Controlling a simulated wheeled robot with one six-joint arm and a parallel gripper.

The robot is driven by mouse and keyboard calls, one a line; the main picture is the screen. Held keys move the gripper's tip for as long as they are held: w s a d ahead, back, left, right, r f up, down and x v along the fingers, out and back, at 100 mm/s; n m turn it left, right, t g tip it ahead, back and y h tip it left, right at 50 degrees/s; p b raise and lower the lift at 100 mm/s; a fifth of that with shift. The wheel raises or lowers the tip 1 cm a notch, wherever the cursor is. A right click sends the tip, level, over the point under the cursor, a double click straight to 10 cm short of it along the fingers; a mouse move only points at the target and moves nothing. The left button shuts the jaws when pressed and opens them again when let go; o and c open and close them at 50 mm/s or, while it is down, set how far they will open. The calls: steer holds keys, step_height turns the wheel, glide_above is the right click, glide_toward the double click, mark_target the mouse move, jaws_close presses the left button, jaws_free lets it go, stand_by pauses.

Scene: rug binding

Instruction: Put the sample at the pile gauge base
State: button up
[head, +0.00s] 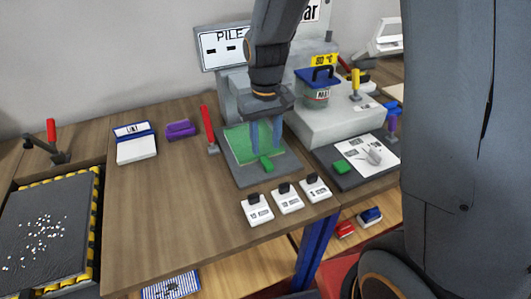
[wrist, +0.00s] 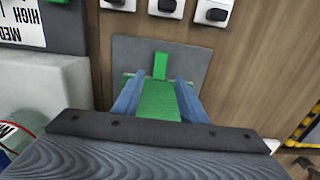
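The pile gauge's dark grey base plate (head: 235,180) lies on the table below the PILE display (head: 224,48).
Several white switch boxes (head: 287,202) stand along the front edge. A red-handled lever (head: 209,130) and a purple block (head: 180,130) are to the left. A grey machine with a blue-lidded pot (head: 317,95) stands to the right. The left tabletop (head: 160,205) is clear.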

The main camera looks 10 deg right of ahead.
step_height(320, 180, up, 6)
steer(key=b, duration=0.1)
steer(key=s+d+f+m, duration=0.1)
steer(key=s+d+f, duration=0.1)
steer(key=s+d, duration=0.2)
steer(key=s+d+f+m+t, duration=0.1)
steer(key=s+d+f, duration=0.1)
steer(key=s, duration=0.5)
steer(key=shift+s+d+f, duration=0.2)
steer(key=shift+d+f, duration=0.15)
steer(key=shift+d, duration=0.5)
